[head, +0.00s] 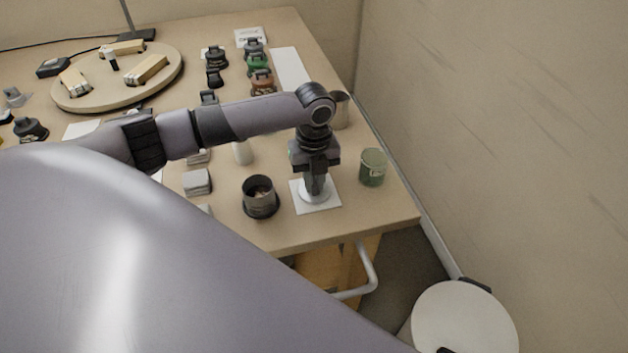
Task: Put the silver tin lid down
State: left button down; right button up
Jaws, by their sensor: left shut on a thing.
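My left gripper (316,180) points straight down over a white square mat (328,205) near the front right corner of the bench. It is shut on the silver tin lid (314,193), a pale round disc low over the mat. I cannot tell whether the lid touches the mat. A dark open tin (260,198) with something inside stands just left of the mat. My right gripper is not in view.
A green glass jar (373,167) stands right of the mat near the bench edge. A round wooden board (120,76) with several blocks lies at the back left. Several dark, green and brown lidded items stand at the back. A white bin (462,318) is on the floor.

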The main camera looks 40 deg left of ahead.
aim_at(314, 182)
pick_arm(q)
jog(key=shift+f, duration=0.35)
jog(key=c, duration=1.1)
grip_release()
notch_tip(314, 182, up, 12)
jog(key=p, duration=0.1)
jog(key=shift+r, duration=0.2)
